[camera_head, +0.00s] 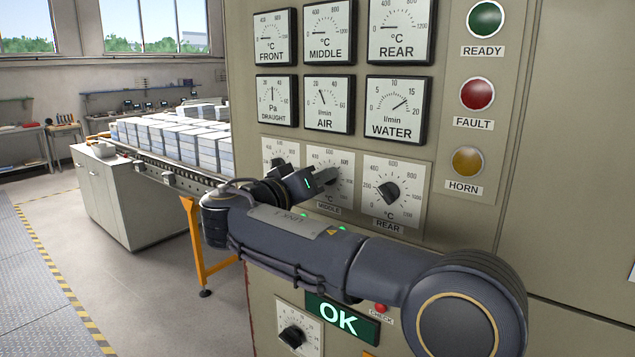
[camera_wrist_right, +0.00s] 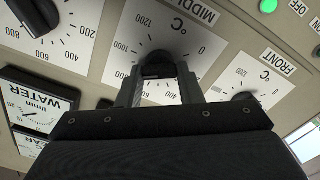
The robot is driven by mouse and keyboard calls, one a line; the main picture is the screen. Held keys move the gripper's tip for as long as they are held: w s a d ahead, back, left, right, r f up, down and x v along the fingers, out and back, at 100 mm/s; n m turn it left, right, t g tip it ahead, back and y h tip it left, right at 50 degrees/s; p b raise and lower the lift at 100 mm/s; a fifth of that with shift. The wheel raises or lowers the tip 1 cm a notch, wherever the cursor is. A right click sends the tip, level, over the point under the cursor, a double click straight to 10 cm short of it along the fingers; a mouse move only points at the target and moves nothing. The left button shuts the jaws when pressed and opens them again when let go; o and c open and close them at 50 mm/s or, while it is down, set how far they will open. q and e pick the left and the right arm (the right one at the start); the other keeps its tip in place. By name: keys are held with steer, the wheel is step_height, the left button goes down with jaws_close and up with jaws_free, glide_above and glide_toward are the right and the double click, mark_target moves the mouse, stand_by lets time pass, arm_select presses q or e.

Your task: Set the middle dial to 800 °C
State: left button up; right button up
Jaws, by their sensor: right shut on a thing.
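The middle dial is a dark knob on a white scale plate (camera_head: 343,160) marked MIDDLE, between the FRONT and REAR dials. My right gripper (camera_head: 318,180) reaches it from the left and is shut on the knob. In the wrist view the two fingers of my right gripper (camera_wrist_right: 160,76) stand on either side of the middle dial's knob (camera_wrist_right: 158,63). The scale (camera_wrist_right: 130,38) appears upside down, with 0, 400, 800, 1000 and 1200 around it. The fingers hide part of the scale, and I cannot read where the knob points. My left gripper is not in view.
The REAR dial (camera_head: 388,192) is close on the right; the FRONT dial (camera_wrist_right: 244,97) is on the other side. Above are several gauges, including the MIDDLE gauge (camera_head: 328,33), its needle low at the left. A green OK display (camera_head: 341,319) is lit below my arm.

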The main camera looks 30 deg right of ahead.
steer(key=shift+n, duration=1.2)
steer(key=o, duration=1)
steer(key=b+v, duration=0.2)
steer(key=v, duration=0.6)
steer(key=shift+w, duration=0.1)
steer(key=shift+f, duration=0.1)
